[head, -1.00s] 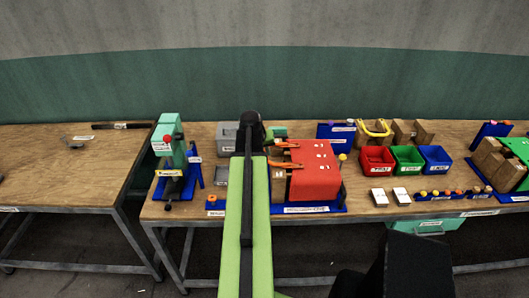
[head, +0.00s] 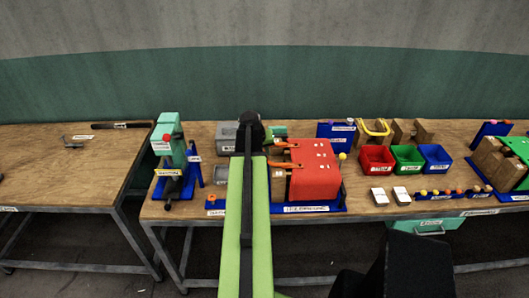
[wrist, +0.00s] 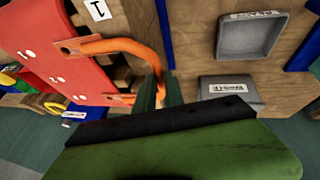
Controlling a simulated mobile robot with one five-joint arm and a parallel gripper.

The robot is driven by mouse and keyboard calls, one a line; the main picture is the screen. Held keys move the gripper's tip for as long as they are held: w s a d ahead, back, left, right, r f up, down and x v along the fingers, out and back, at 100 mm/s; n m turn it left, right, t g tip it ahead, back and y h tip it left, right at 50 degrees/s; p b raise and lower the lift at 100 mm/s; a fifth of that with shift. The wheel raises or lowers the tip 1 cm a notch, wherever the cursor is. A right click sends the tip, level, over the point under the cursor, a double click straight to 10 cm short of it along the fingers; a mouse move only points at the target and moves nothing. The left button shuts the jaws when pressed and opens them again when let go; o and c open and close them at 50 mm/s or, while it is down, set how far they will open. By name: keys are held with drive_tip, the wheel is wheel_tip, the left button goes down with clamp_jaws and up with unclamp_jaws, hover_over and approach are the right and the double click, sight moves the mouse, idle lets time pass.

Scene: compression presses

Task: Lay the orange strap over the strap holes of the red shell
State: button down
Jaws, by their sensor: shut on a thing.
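The red shell (head: 315,178) stands on a blue base among wooden blocks, with small white-marked holes on its top. In the wrist view the red shell (wrist: 40,60) is at the left. The orange strap (wrist: 120,44) reaches from my gripper (wrist: 160,92) to the shell's edge, where its flat end with a dark hole lies over the red surface. My gripper is shut on the strap's bent right part. A second orange length (wrist: 118,98) shows lower, near the shell's edge; whether it joins the first is hidden. In the head view the orange strap (head: 285,145) shows left of the shell.
Grey trays (wrist: 250,38) lie right of my gripper in the wrist view. A green press (head: 168,138) stands at the table's left. Red (head: 377,168), green (head: 408,167) and blue bins (head: 436,166) stand right of the shell, with small white boxes in front.

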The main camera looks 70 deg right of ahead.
drive_tip(key=c, duration=1.3)
unclamp_jaws()
drive_tip(key=shift+c, duration=0.2)
drive_tip(key=s+p+v, duration=0.1)
drive_tip(key=p+v, duration=1.4)
drive_tip(key=v, duration=0.2)
drive_tip(key=shift+w+r+p, duration=0.15)
drive_tip(key=shift+w+p, duration=0.2)
drive_tip(key=shift+w, duration=0.1)
